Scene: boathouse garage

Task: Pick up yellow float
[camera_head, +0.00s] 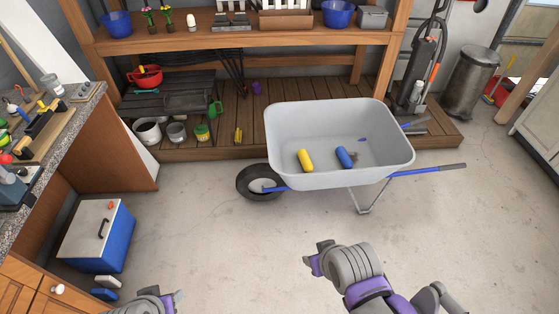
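The yellow float (305,160) lies in the grey tray of the wheelbarrow (290,119), toward its left side. A blue float-like cylinder (344,157) lies in the same tray to its right, beside a small dark item. My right gripper (312,256) is in front of and below the wheelbarrow, over the floor, apart from it; its finger opening is too small to make out. My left gripper (176,297) shows only partly at the bottom edge, far from the float, and its opening is unclear.
A blue cooler with a white lid (97,228) stands at the left by the workbench (62,134). A wooden shelf unit (240,37) with pots stands behind the wheelbarrow. A vacuum cleaner (418,75) and a metal bin (468,80) stand at the right. Floor in front is clear.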

